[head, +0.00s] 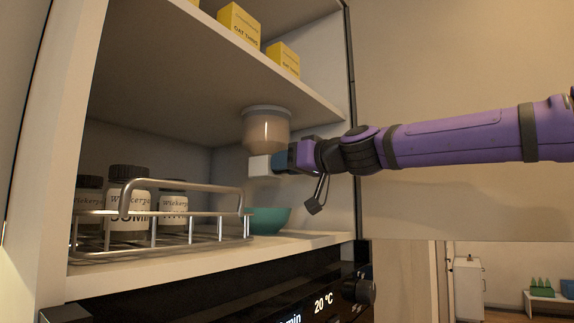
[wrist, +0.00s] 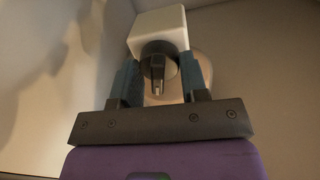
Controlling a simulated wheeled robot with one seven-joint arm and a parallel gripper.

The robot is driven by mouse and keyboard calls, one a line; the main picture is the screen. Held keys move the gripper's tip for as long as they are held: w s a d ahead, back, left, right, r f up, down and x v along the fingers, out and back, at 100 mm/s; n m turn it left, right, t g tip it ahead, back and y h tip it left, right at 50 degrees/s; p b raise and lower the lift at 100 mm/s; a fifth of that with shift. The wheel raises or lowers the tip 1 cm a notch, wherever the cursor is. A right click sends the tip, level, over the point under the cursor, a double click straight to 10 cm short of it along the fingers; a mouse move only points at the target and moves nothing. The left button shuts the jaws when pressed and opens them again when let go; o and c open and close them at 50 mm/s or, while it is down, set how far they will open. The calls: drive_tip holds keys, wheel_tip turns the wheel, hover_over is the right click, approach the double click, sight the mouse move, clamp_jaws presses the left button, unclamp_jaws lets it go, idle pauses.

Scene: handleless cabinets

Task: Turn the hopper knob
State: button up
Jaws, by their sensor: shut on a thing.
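The hopper (head: 266,130), a tan translucent container with a grey top, hangs under the upper shelf in the open cabinet. Its white outlet block (head: 259,166) is below it and also shows at the top of the wrist view (wrist: 160,28). The round dark grey hopper knob (wrist: 157,70) has a raised grip and sits on the face of the block toward me. My gripper (head: 279,162) reaches in from the right; in the wrist view its two blue fingers (wrist: 160,80) stand on both sides of the knob, shut on it. The fingers hide the knob in the head view.
A teal bowl (head: 268,219) stands on the lower shelf below the hopper. A metal rack (head: 160,240) with labelled jars (head: 127,205) stands to its left. Yellow boxes (head: 239,25) sit on the upper shelf (head: 180,60). A black oven panel (head: 290,293) is below.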

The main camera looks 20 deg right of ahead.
drive_tip(key=shift+m, duration=1.1)
drive_tip(key=o, duration=0.9)
drive_tip(key=shift+s+d, duration=0.1)
drive_tip(key=v, duration=1)
drive_tip(key=shift+s+d+r, duration=0.1)
drive_tip(key=shift+s+d, duration=0.05)
drive_tip(key=shift+s, duration=0.1)
